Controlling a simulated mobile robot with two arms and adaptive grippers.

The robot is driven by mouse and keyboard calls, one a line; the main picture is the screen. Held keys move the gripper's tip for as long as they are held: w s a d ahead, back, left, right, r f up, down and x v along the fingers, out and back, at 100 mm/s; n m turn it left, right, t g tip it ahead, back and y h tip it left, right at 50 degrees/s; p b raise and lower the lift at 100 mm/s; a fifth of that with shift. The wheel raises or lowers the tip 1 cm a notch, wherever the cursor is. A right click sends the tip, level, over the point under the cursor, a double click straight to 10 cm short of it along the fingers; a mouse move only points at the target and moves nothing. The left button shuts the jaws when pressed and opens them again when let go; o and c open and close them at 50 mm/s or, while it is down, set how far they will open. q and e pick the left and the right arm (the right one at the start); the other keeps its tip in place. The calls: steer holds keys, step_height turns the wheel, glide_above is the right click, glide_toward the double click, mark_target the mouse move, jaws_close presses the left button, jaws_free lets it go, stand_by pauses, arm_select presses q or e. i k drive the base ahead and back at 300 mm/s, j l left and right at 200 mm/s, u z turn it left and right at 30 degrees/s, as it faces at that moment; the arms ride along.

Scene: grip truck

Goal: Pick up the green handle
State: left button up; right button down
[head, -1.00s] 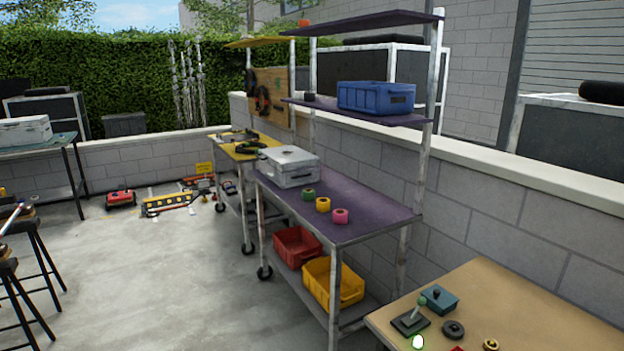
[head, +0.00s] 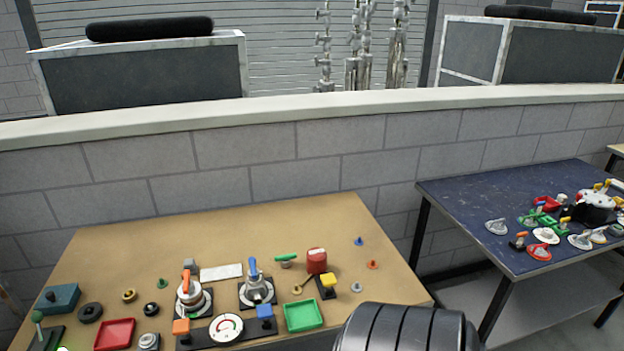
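A lever with a green knob (head: 38,317) stands at the table's left edge, cut off by the frame. More green-handled parts (head: 528,220) lie on the dark blue table at the right. I cannot tell from the frame which one the task means. A black ribbed rounded part, likely my own arm, rises at the bottom right of the tan table. Neither gripper's fingers show.
The tan table (head: 330,215) holds a green tray (head: 303,315), a red tray (head: 114,334), a dial (head: 226,328), and orange-handled (head: 188,290) and blue-handled (head: 257,287) valves. Its back strip is clear. The dark blue table (head: 465,195) stands right, across a gap. A block wall (head: 250,155) runs behind.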

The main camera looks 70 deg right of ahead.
mark_target(289, 256)
steer(key=z, duration=1.9)
steer(key=i, duration=0.05)
